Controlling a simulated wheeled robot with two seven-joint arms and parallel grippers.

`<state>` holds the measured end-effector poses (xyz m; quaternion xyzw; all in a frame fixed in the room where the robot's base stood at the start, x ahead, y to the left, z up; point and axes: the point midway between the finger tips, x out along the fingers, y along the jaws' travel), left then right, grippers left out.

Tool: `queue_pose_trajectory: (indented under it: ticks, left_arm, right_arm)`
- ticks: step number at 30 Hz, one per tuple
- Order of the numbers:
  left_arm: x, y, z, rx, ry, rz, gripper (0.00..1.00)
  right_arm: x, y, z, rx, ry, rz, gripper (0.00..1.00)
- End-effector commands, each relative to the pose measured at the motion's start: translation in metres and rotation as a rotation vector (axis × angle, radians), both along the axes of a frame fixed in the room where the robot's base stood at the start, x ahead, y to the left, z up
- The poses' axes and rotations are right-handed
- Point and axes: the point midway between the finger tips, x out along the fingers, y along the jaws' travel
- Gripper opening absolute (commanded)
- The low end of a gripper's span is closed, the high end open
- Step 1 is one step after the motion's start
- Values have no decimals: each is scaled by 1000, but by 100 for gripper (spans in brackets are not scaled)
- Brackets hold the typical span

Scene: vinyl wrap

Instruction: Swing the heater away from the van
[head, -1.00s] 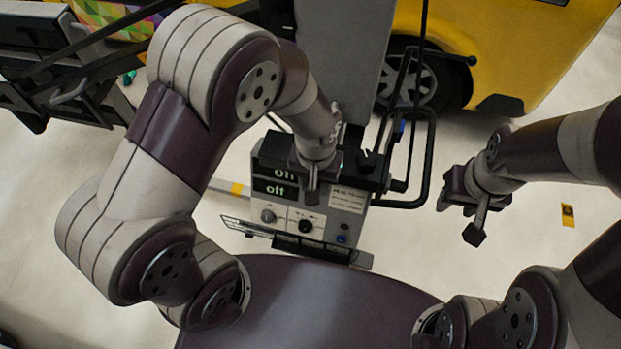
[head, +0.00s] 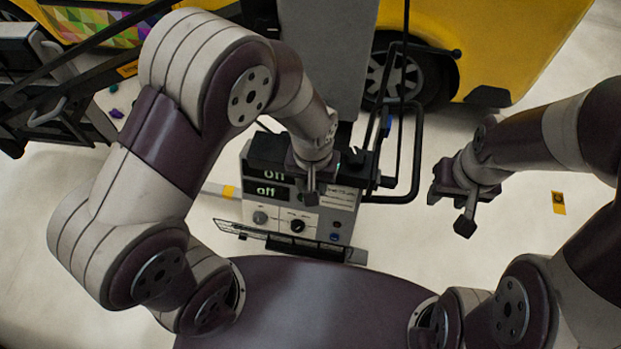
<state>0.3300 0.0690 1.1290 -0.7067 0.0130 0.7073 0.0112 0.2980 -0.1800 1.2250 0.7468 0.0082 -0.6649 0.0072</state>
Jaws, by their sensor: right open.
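The heater's control box (head: 296,215) stands low in front of me, with green "off" displays and several knobs. Its grey upright panel (head: 325,60) rises behind the box, and a black tubular handle frame (head: 414,150) is at its right side. The yellow van (head: 520,40) is behind the heater. My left gripper (head: 311,190) hangs in front of the top of the control box; whether its fingers are open or touch anything is unclear. My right gripper (head: 455,205) is open and empty, to the right of the black handle and apart from it.
A black and grey cart or rack (head: 45,90) stands at the left, with a colourful patterned panel (head: 110,28) behind it. The van's wheel (head: 395,75) is just behind the handle frame. A yellow floor marker (head: 558,203) lies at the right on open pale floor.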

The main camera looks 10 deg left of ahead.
Motion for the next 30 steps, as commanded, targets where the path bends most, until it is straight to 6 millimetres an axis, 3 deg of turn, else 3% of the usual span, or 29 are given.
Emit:
queue_pose_trajectory:
  ticks: [30]
  left_arm:
    - [-3,-16,-2,2,7,-3,9]
  right_arm:
    - [0,0,0,0,0,0,43]
